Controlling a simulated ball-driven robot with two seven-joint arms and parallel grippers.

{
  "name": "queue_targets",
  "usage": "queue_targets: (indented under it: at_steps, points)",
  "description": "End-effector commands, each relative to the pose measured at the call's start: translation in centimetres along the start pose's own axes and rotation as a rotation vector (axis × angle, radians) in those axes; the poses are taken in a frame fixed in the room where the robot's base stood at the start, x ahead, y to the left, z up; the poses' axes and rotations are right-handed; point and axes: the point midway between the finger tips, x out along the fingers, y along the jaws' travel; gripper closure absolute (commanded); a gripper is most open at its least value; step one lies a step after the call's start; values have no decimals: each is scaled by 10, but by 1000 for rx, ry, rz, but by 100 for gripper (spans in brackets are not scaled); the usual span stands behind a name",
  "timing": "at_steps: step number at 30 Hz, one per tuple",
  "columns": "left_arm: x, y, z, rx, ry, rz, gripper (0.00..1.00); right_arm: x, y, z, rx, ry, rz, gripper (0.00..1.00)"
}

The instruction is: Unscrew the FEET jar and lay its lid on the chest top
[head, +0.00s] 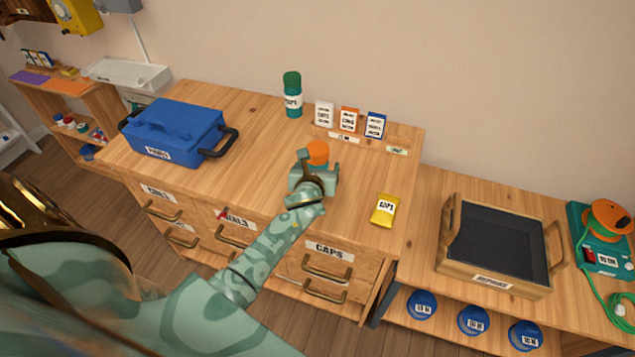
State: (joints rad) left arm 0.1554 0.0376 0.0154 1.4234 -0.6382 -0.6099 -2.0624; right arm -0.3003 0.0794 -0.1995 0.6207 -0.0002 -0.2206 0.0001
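The wooden chest top (250,165) carries several small items. My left gripper (316,164) is over the middle of it, its arm coming in from the lower left. An orange, lid-like round piece (318,151) shows at the gripper's far side. The gripper hides whatever is below this piece, so I cannot tell whether it is the FEET jar's lid or whether the fingers grip it. A green jar or bottle (293,98) with a darker green cap stands upright at the back; its label is too small to read surely. My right gripper is not in view.
A blue handled box (175,132) stands on the chest's left. Three small labelled packets (348,121) stand at the back right. A yellow packet (385,210) lies near the right front. A wooden-framed tray (497,249) is on the lower bench. Bare top lies left of my gripper.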

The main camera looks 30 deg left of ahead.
Motion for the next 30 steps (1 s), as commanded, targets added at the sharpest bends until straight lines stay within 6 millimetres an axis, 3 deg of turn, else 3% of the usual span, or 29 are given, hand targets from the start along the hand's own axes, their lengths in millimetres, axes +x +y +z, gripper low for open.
queue_targets:
  at_steps: [1, 6, 8, 17, 23, 26, 30]
  points:
    - [0, 0, 0, 0, 0, 0, 33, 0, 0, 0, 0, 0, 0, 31]
    - [0, 0, 0, 0, 0, 0, 80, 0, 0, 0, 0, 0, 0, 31]
    - [0, 0, 0, 0, 0, 0, 95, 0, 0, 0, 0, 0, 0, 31]
    - [-2, 0, 4, 1, -2, 0, 95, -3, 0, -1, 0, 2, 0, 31]
    - [-12, 0, 31, 3, -6, 0, 95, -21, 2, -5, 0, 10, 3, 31]
    - [-32, -2, 44, -1, -5, -2, 95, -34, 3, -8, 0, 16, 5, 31]
    - [-74, -5, 67, -1, -5, -2, 95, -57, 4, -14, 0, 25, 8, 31]
